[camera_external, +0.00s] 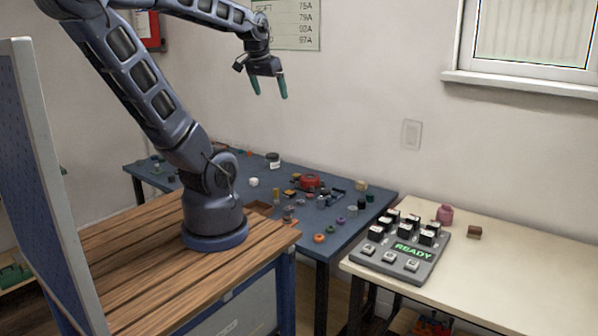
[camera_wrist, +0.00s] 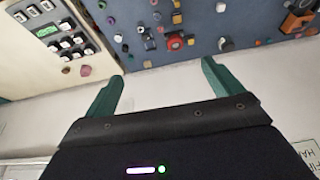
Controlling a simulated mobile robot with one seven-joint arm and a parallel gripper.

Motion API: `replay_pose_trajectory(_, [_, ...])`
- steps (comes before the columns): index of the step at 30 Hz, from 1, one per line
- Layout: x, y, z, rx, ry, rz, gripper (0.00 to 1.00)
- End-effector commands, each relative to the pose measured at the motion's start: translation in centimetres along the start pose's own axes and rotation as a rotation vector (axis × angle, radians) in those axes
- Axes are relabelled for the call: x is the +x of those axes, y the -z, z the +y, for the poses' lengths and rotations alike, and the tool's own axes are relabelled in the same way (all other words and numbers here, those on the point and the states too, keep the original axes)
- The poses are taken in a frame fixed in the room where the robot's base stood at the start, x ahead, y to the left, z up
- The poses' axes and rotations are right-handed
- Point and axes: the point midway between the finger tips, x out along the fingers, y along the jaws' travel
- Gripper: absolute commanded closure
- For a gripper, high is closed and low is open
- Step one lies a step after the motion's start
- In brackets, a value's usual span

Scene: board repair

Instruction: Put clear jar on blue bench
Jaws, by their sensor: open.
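The blue bench (camera_external: 345,232) stands against the wall with many small items on it. Its top also shows in the wrist view (camera_wrist: 190,12), beyond my fingers. A small pale jar with a dark lid (camera_external: 273,160) stands near the bench's back edge. It may be the clear jar, but it is too small to tell whether it is see-through. My gripper (camera_external: 270,88) is open and empty, high above the back of the bench near the wall. Its two green fingers are apart in the wrist view (camera_wrist: 162,75), with nothing between them.
A cream table (camera_external: 530,255) at the right holds a grey button panel reading READY (camera_external: 405,250), a pink jar (camera_external: 445,214) and a small brown block (camera_external: 474,232). A red round item (camera_external: 309,182) sits mid-bench among the clutter. A pegboard panel (camera_external: 45,170) stands at left.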

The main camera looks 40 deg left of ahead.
Motion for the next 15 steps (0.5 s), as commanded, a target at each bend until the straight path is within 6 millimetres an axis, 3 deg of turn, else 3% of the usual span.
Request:
replay_pose_trajectory(3, [-0.3, -2.2, 0.6, 0.0, -0.01, 0.018, 0.08])
replay_pose_trajectory(6, [-0.4, -3.3, 0.8, -0.001, -0.016, 0.026, 0.08])
replay_pose_trajectory(15, [-0.3, -3.8, 1.0, -0.003, -0.018, 0.028, 0.08])
